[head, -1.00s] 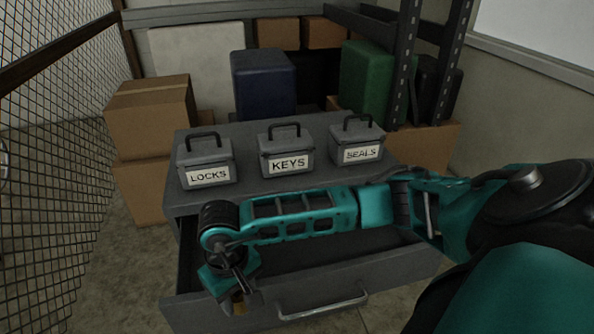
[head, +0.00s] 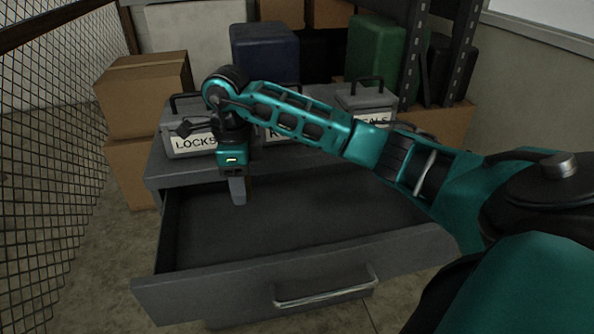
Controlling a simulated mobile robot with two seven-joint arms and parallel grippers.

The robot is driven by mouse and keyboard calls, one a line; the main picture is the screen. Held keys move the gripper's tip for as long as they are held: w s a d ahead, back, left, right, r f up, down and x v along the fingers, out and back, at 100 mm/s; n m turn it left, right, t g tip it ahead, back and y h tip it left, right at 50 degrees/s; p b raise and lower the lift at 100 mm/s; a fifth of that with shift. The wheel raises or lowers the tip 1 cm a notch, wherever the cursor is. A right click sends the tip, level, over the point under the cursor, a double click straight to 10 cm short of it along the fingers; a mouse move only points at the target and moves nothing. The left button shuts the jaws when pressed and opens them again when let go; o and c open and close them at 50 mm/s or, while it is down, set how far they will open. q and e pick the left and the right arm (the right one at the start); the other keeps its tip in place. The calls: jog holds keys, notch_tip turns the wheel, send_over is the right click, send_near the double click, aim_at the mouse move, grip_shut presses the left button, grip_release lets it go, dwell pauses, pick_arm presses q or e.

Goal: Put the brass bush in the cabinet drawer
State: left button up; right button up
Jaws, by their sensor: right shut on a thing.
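The grey cabinet drawer (head: 300,277) stands pulled open, with a silver bar handle on its front. The part of its inside that I see looks bare. My right gripper (head: 237,192) points down over the back left part of the open drawer. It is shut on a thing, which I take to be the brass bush. The bush itself cannot be made out now, as the grey fingers hide it. My left gripper is not in view.
Grey lidded boxes labelled LOCKS (head: 183,138), KEYS and SEALS (head: 362,102) stand on the cabinet top, partly behind my right arm. Cardboard boxes (head: 143,95) are stacked at left. A wire mesh wall (head: 55,150) runs along the left side.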

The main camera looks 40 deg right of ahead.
jog(key=m, duration=0.1)
jog(key=d+m+b, duration=0.1)
jog(key=m, duration=0.2)
jog(key=shift+w+d+r+m, duration=0.25)
jog(key=shift+w+r+m, duration=0.1)
jog(key=shift+w+m, duration=0.05)
jog(key=shift+d+b, duration=0.1)
jog(key=shift+b, duration=0.2)
jog(key=shift+f+m, duration=0.3)
jog(key=shift+m, duration=0.1)
jog(key=b, duration=0.4)
send_over(255, 249)
notch_tip(255, 249, down, 14)
jog(key=shift+r, duration=0.1)
notch_tip(255, 249, down, 5)
jog(key=shift+f+b, duration=0.2)
jog(key=shift+b, duration=0.25)
jog(key=shift+d, duration=0.1)
jog(key=o, duration=1.3)
jog(key=shift+f, duration=0.1)
